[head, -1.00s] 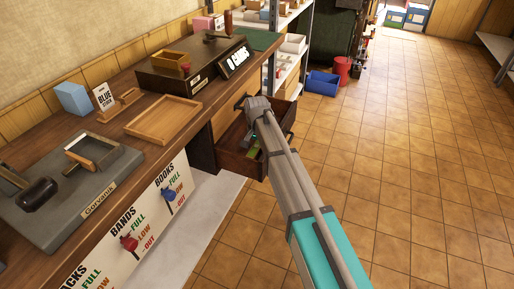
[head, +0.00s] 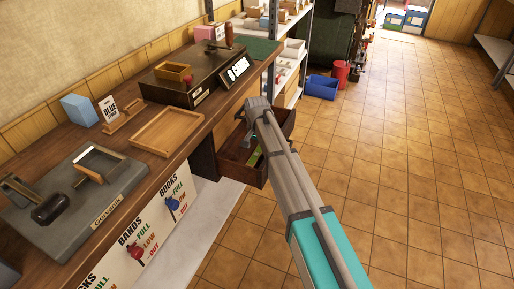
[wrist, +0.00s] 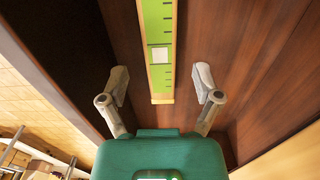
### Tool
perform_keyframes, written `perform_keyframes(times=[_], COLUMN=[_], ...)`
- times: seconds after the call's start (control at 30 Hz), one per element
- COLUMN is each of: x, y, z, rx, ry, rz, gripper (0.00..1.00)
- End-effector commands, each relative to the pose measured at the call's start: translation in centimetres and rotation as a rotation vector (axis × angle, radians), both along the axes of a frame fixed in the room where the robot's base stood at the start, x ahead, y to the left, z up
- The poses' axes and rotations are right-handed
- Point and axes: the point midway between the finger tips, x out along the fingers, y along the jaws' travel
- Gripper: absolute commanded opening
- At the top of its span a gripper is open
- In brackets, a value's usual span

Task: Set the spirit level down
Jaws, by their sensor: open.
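The spirit level (wrist: 161,45) is a long green bar with dark marks and a pale window. It lies inside the open wooden drawer (wrist: 235,55), and its near end is between my gripper's fingers in the wrist view. My gripper (wrist: 161,76) is open, with a clear gap on each side of the level. In the head view a green strip of the level (head: 254,158) shows in the drawer (head: 238,170) beside my arm. My arm hides part of the drawer and most of my gripper there.
The counter holds a wooden tray (head: 166,132), a dark box with a sign (head: 190,83), a blue block (head: 80,110) and a grey press base (head: 75,205).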

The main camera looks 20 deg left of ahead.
Motion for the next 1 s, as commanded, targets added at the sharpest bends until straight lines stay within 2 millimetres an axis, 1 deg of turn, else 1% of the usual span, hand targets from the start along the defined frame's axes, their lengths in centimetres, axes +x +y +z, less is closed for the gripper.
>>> perform_keyframes(times=[0.03, 0.6, 0.8, 1.0], x=[0.0, 0.0, 0.0, 0.0], y=[0.0, 0.0, 0.0, 0.0], z=[0.9, 5.7, 7.1, 7.9], rx=[0.0, 0.0, 0.0, 0.0], ry=[0.0, 0.0, 0.0, 0.0], rz=[0.0, 0.0, 0.0, 0.001], gripper=[0.82, 0.82, 0.82, 0.82])
